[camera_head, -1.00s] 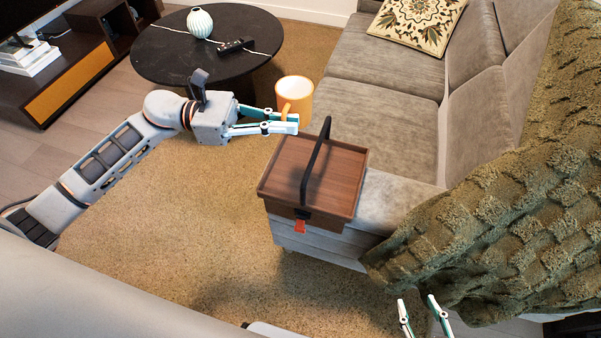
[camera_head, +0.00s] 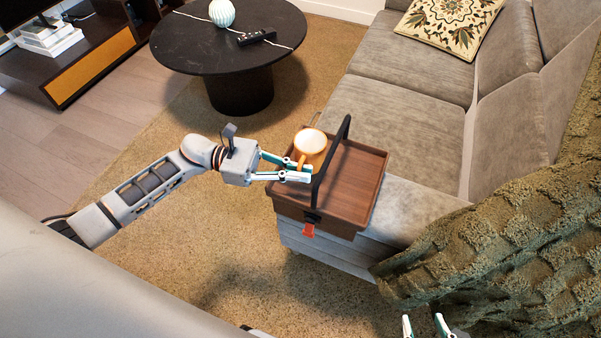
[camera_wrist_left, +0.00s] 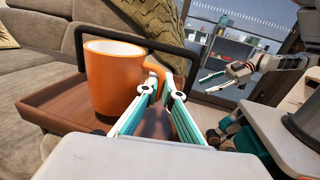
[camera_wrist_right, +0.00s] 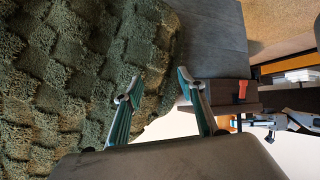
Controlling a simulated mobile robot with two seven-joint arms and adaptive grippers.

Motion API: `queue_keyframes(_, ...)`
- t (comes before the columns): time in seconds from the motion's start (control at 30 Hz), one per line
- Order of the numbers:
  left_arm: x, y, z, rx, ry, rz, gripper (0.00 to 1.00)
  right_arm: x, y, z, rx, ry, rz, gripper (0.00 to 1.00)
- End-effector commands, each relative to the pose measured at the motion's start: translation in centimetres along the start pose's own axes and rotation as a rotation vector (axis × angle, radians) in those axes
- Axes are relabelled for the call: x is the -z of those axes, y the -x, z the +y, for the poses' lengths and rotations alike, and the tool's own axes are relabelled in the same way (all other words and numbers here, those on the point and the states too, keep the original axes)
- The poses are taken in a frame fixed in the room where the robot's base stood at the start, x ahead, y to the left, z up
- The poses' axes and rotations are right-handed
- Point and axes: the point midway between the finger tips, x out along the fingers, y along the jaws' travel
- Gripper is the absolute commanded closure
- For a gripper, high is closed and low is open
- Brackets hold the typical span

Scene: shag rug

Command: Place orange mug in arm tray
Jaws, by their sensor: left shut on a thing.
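The orange mug (camera_head: 310,146) is upright with a pale inside, at the left part of the arm tray. The arm tray (camera_head: 357,182) is a brown wooden tray with a dark arched handle on the sofa arm. My left gripper (camera_head: 297,169) is shut on the mug's handle from the left. In the left wrist view the mug (camera_wrist_left: 112,85) stands upright against the tray (camera_wrist_left: 52,107); whether its base touches the tray floor is hidden. My right gripper (camera_head: 425,322) is open and empty at the bottom edge; it also shows in the right wrist view (camera_wrist_right: 155,80).
A green shag blanket (camera_head: 500,240) covers the right of the grey sofa (camera_head: 405,110). A round black table (camera_head: 215,50) holds a white vase (camera_head: 221,12) and a remote (camera_head: 257,37). The tray handle (camera_head: 333,160) arches close beside the mug. The tray's right half is clear.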

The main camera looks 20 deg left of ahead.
Motion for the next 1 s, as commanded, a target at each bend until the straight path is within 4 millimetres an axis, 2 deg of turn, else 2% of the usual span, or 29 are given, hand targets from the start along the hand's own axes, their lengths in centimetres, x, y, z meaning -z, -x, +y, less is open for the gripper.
queue_keyframes(0.07,1.3,0.0,0.0,-0.001,0.005,-0.001,1.0,-0.2,0.0,-0.2,0.004,-0.003,-0.002,0.6)
queue_keyframes(0.3,1.1,0.0,0.0,0.0,-0.002,-0.002,1.0,1.2,-0.1,0.1,-0.001,-0.001,0.023,0.6)
queue_keyframes(0.53,1.8,0.0,-0.1,0.0,0.002,-0.001,1.0,0.5,-0.3,-0.3,0.006,-0.007,0.016,0.6)
queue_keyframes(0.57,1.7,0.0,0.0,0.0,0.002,0.0,0.86,0.9,-0.3,-0.2,0.006,-0.007,0.022,0.6)
queue_keyframes(0.6,1.6,0.0,0.0,0.0,0.001,0.0,0.77,1.1,-0.4,-0.2,0.006,-0.007,0.026,0.6)
queue_keyframes(1.0,1.2,0.0,0.0,0.0,-0.003,-0.001,0.77,1.8,-0.2,-0.1,0.003,-0.005,0.038,0.6)
